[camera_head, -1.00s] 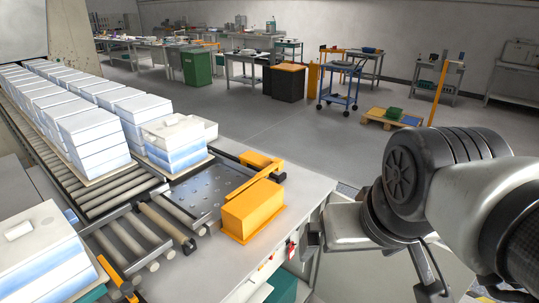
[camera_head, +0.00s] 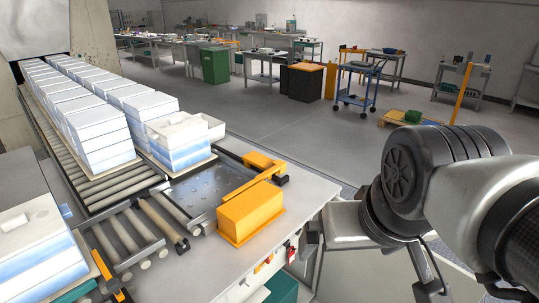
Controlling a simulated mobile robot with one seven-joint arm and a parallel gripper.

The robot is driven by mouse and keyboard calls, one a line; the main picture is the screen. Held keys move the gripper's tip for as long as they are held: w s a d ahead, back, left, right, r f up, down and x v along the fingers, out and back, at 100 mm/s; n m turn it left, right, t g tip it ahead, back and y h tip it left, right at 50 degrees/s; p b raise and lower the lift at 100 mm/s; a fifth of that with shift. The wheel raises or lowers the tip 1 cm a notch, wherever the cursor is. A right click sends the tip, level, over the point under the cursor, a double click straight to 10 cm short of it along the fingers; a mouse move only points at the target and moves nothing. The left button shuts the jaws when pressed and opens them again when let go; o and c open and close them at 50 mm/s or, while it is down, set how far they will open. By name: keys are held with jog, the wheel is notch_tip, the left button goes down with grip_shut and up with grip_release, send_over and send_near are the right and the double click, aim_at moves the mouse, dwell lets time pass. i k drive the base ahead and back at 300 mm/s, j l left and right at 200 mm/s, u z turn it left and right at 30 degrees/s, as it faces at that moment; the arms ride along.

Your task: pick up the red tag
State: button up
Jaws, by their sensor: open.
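A small red patch (camera_head: 291,254), which looks like the red tag, shows on the front side of the workbench, below the top's edge. It is small, and I cannot make out its full shape. White and orange pieces are close beside it.
An orange box-shaped unit (camera_head: 250,210) stands on the workbench top (camera_head: 225,262). A roller conveyor (camera_head: 100,185) with several stacked white blocks (camera_head: 100,130) runs along the left. A blue trolley (camera_head: 355,98) and several far tables stand behind. Open floor (camera_head: 290,125) lies between.

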aim_at(291, 258)
jog(key=k, duration=0.65)
jog(key=i+j+u, duration=0.2)
jog(key=u, duration=0.15)
jog(key=i+j+u, duration=0.15)
jog(key=i+u, duration=0.25)
jog(key=k, duration=0.05)
